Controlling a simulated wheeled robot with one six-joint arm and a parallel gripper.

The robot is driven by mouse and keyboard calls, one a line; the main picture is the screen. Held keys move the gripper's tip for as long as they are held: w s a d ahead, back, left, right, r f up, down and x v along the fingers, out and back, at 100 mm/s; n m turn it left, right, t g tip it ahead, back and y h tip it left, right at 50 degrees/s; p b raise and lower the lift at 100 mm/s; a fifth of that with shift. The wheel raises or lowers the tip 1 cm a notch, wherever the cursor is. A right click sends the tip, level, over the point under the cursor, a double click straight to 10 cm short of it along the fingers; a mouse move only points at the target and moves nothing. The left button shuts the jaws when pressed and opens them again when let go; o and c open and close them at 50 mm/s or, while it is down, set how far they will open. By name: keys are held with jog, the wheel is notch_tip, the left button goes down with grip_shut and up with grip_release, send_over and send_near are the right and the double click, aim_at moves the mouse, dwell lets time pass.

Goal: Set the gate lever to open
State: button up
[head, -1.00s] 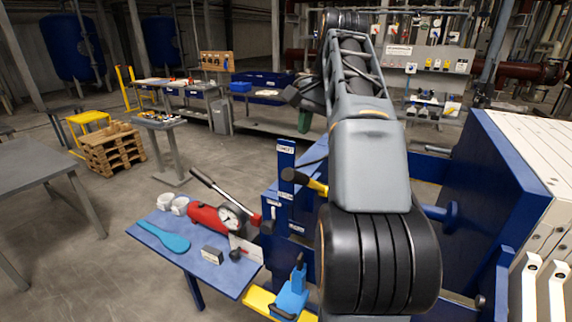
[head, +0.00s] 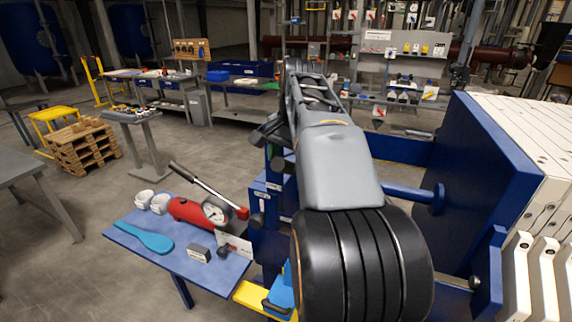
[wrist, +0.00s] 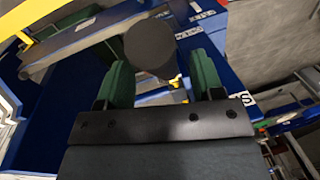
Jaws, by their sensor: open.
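The gate lever shows in the wrist view as a large round black knob (wrist: 149,46), with a bit of yellow shaft just beyond it. My gripper (wrist: 161,75) is open, its two green fingers apart. The knob lies in the picture between and slightly past the fingertips; I cannot tell whether either finger touches it. In the head view my arm reaches forward over the blue frame (head: 266,205) and hides most of the lever. The lever's position against its labels cannot be read.
The blue press plate (head: 480,165) and white plates (head: 540,130) stand at right.

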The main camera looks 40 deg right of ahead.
jog(key=shift+w+a+f, duration=0.1)
jog(key=shift+f, duration=0.75)
jog(key=shift+c, duration=0.2)
grip_shut()
